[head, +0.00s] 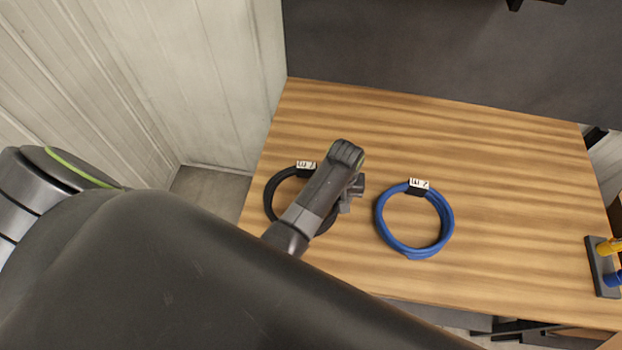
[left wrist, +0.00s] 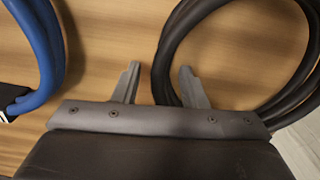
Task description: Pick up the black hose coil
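The black hose coil (head: 269,198) lies on the wooden table near its left edge, with a white label (head: 306,165) at its top. My left arm hides part of it in the head view. In the left wrist view the black hose coil (left wrist: 237,50) fills the upper right. My left gripper (left wrist: 158,76) is open, with its two fingers apart. The right finger overlaps the coil's left side in the picture, and the left finger is over bare wood. I cannot tell whether the fingers touch the hose. My right gripper is not in view.
A blue hose coil (head: 380,224) lies on the table just right of the black one; it also shows in the left wrist view (left wrist: 45,50). A grey holder (head: 600,270) with yellow and blue parts is at the right edge. The table's back is clear.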

